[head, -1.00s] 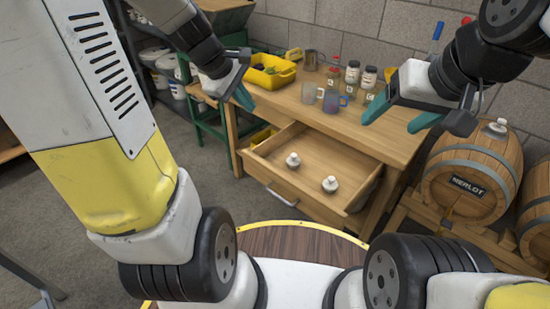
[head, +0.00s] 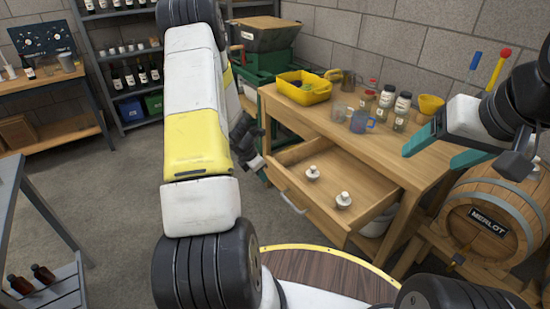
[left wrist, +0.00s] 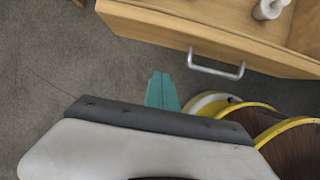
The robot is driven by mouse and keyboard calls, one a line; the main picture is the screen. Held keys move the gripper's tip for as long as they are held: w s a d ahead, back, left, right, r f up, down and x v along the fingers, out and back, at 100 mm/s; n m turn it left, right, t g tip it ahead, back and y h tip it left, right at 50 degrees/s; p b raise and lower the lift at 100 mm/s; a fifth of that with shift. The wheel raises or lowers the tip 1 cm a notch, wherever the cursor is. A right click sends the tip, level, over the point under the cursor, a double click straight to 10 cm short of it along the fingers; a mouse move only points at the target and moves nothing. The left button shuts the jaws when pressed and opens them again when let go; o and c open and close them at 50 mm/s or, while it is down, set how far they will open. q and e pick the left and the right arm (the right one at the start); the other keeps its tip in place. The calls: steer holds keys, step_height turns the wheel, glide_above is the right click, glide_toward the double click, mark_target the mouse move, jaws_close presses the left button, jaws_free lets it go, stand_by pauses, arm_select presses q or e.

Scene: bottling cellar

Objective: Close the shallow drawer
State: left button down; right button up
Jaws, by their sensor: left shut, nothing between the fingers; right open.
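The shallow wooden drawer (head: 318,219) stands pulled out of the workbench (head: 395,165), with a metal handle (head: 292,203) on its front. Two white-capped items, one at the back left (head: 313,173) and one nearer the front right (head: 343,200), stand inside it. In the left wrist view the drawer front (left wrist: 170,27) and handle (left wrist: 215,66) lie just beyond my left gripper (left wrist: 162,92), whose teal fingers are shut and empty, apart from the handle. In the head view my left gripper (head: 256,162) is partly hidden by its arm, left of the drawer. My right gripper (head: 445,150) is open and empty, over the bench's right end.
A yellow bin (head: 304,90), mugs and jars stand on the benchtop. A Merlot barrel (head: 485,220) is at the right. Shelves with bottles (head: 130,75) stand at the back left. The floor (head: 110,190) left of the drawer is clear.

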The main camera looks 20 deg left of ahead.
arm_select(q)
steer(key=shift+w+d+f, duration=0.6)
steer(key=shift+w+f, duration=0.2)
steer(key=shift+w+d+f, duration=0.6)
steer(key=shift+w+f, duration=0.2)
steer(key=shift+f, duration=0.05)
steer(key=shift+w+d+f, duration=0.6)
steer(key=shift+w+f, duration=0.2)
